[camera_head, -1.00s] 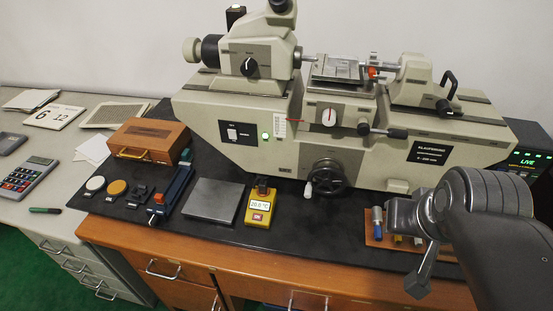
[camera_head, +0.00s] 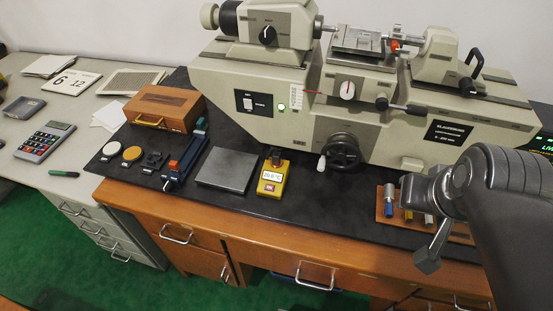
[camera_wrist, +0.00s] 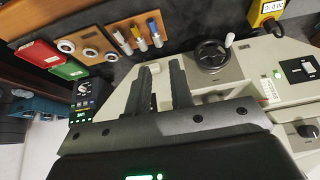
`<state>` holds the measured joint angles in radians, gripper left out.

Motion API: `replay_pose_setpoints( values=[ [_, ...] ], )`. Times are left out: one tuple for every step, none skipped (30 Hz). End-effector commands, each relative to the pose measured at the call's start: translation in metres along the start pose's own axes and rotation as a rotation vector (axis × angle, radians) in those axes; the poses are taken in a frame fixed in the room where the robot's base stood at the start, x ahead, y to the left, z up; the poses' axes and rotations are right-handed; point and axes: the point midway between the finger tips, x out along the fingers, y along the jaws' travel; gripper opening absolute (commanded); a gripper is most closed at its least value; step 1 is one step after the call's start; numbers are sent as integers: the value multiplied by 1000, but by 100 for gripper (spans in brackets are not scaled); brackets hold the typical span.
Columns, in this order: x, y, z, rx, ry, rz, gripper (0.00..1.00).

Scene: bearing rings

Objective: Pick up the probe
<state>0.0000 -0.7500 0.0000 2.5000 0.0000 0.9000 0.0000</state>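The yellow meter (camera_head: 272,182) lies on the black mat and its display seems to read 20.0 °C. A small dark piece (camera_head: 276,155) stands at its back end; it may be the probe, but it is too small to be sure. Part of the yellow meter (camera_wrist: 265,14) also shows at the top right of the wrist view. My gripper (camera_head: 430,258) is at the lower right of the head view, well to the right of the meter. In the wrist view my gripper (camera_wrist: 160,75) has its two dark fingers apart, with nothing between them.
The large beige measuring machine (camera_head: 250,80) fills the back. A steel plate (camera_head: 228,169), blue holder (camera_head: 186,160) and wooden case (camera_head: 165,108) stand left of the meter. A wooden rack (camera_head: 380,207) with several coloured pieces is near my gripper. Bare mat lies in front of the handwheel (camera_head: 343,151).

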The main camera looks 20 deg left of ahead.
Motion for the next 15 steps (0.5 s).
replay_pose_setpoints(
  values=[
    [0, 0, 0, 0, 0, 0, 25],
    [0, 0, 0, 0, 0, 0, 27],
    [0, 0, 0, 0, 0, 0, 30],
    [0, 0, 0, 0, 0, 0, 33],
    [0, 0, 0, 0, 0, 0, 35],
    [0, 0, 0, 0, 0, 0, 38],
    [0, 0, 0, 0, 0, 0, 41],
    [0, 0, 0, 0, 0, 0, 43],
    [0, 0, 0, 0, 0, 0, 45],
    [0, 0, 0, 0, 0, 0, 45],
    [0, 0, 0, 0, 0, 0, 45],
    [0, 0, 0, 0, 0, 0, 45],
    [0, 0, 0, 0, 0, 0, 45],
    [0, 0, 0, 0, 0, 0, 45],
    [0, 0, 0, 0, 0, 0, 45]
  ],
)
